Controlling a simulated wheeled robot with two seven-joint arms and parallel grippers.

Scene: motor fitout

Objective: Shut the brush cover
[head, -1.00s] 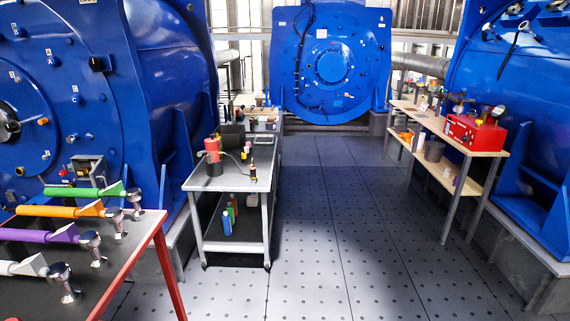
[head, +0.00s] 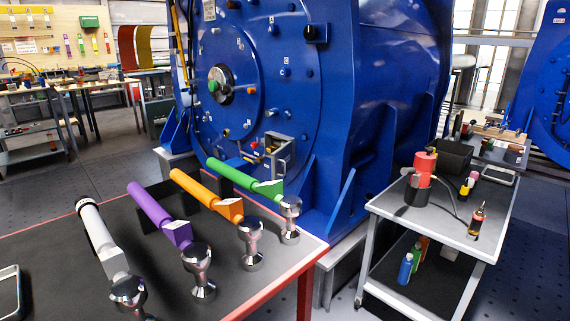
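A large blue motor (head: 330,120) stands in the middle of the head view. Low on its front face is a small grey metal box (head: 280,155) that looks like the brush cover and its housing. Its grey flap appears to stand open, though it is small in the picture. Small yellow and red parts (head: 254,146) sit just left of it. Neither of my grippers shows in the head view.
A dark table with a red edge (head: 305,268) stands in front of the motor. It bears tools with green, orange, purple and white handles (head: 150,206). A grey cart (head: 405,205) stands at right. Workbenches (head: 75,90) are at far left.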

